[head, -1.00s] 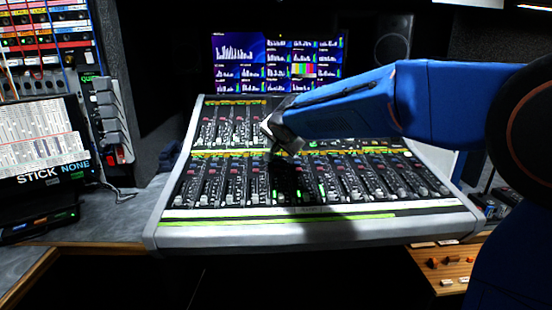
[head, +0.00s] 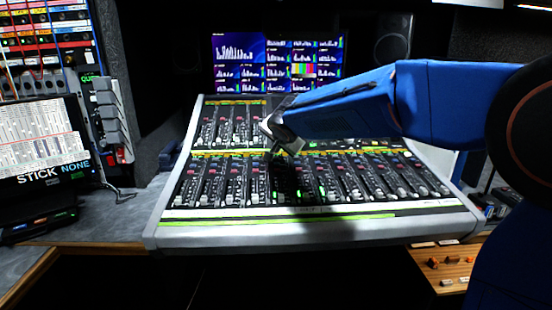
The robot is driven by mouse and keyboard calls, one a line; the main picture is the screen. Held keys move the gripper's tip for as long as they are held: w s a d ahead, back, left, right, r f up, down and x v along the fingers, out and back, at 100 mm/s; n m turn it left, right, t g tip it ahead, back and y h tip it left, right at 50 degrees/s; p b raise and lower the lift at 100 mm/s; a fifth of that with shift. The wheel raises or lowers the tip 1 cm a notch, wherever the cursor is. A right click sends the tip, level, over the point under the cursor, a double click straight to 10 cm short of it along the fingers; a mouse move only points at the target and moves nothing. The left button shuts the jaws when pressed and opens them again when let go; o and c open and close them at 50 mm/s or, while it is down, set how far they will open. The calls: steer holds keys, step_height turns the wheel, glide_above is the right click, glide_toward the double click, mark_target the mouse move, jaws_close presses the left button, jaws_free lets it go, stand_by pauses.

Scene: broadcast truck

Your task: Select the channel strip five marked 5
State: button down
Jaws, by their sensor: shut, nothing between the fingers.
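The mixing console (head: 300,230) is a wide, sloped desk with rows of channel strips, faders and small lit buttons. My gripper (head: 275,155) is over the middle of the console, shut and empty, pointing down near the top of the lower bank of strips (head: 375,180). The number 5 cannot be read on any strip at this size. My gripper and its dark shadow hide part of the middle strips. Whether the fingertips touch a button cannot be told.
A monitor (head: 278,62) with meters stands behind the console. A speaker (head: 393,40) is at the back right. A patch panel (head: 45,40) and a screen reading STICK NONE (head: 40,150) are at the left. A wooden panel with knobs (head: 447,268) is at the lower right.

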steer(key=shift+w+f, duration=0.1)
steer(key=shift+f, duration=0.7)
stand_by(1.2)
stand_by(0.3)
steer(key=shift+r, duration=0.8)
steer(key=shift+r, duration=0.15)
steer(key=r, duration=0.2)
steer(key=s+r, duration=0.1)
steer(key=r, duration=0.1)
steer(key=shift+r, duration=0.35)
steer(key=shift+d, duration=0.1)
stand_by(0.3)
